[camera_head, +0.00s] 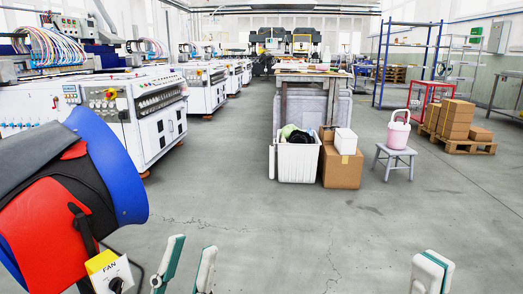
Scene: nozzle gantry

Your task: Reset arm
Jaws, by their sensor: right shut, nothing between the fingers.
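My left gripper (192,246) shows at the bottom edge, left of the middle. Its two white and green fingers stand apart with bare floor between them, so it is open and empty. My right gripper (433,258) shows at the bottom edge on the right. Its fingers are together and hold nothing. Both grippers point up over the floor, clear of any object. The rest of both arms is below the picture.
A blue and red fan (110,165) stands close at the left. White machines (150,125) line the left side. A white bin (298,162), cardboard box (342,168) and grey stool (394,160) stand ahead. The floor (310,230) in front is clear.

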